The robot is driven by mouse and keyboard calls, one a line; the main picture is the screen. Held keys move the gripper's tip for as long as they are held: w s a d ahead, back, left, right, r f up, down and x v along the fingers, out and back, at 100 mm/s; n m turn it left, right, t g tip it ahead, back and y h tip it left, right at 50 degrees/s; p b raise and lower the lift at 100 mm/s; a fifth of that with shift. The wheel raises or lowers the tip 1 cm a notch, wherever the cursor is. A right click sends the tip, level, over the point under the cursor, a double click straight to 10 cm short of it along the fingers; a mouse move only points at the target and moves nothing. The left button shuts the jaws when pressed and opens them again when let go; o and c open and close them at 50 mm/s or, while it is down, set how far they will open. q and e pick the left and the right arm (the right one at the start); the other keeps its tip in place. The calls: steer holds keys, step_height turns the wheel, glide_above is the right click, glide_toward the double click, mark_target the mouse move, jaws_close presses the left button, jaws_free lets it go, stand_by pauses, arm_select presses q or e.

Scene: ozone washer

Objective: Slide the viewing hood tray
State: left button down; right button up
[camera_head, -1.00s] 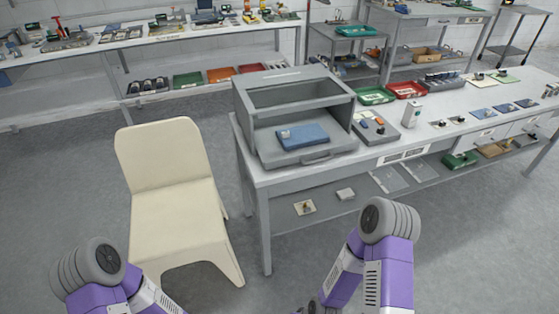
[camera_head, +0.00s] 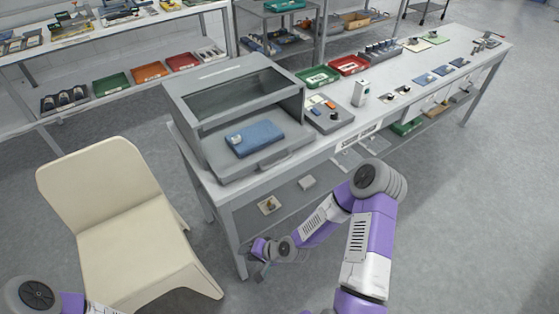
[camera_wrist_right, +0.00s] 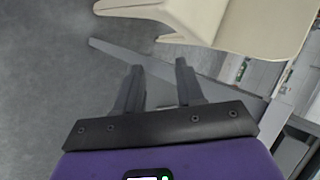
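The viewing hood (camera_head: 236,88) is a grey box with a dark window on its sloped top, standing at the left end of the workbench. Its grey tray (camera_head: 222,165) sticks out of the open front, with a handle on its front edge. A blue block-like item (camera_head: 254,138) lies on the tray. My right gripper (camera_head: 262,274) is low in front of the bench, below the tabletop and well apart from the tray. In the right wrist view, its two fingers (camera_wrist_right: 158,84) are spread with nothing between them. My left gripper is out of view.
A cream chair (camera_head: 125,220) stands left of the bench, close to my right gripper. The bench (camera_head: 425,95) also holds a control box (camera_head: 330,116), a green bin (camera_head: 317,76) and a red bin (camera_head: 349,65). A lower shelf (camera_head: 285,203) runs under the tabletop.

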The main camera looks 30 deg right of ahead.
steer(key=w+d+r+m+t+h+p, duration=0.15)
steer(key=w+d+r+m+t, duration=0.3)
steer(key=d+r, duration=0.55)
steer(key=w+d+r+m+t+h, duration=0.4)
steer(key=d+r, duration=0.4)
steer(key=d, duration=0.4)
steer(key=shift+n+y, duration=0.35)
steer(key=b+x, duration=0.1)
steer(key=x, duration=0.7)
steer(key=shift+a, duration=0.2)
steer(key=shift+s, duration=0.1)
steer(key=shift+c, duration=0.2)
jaws_close()
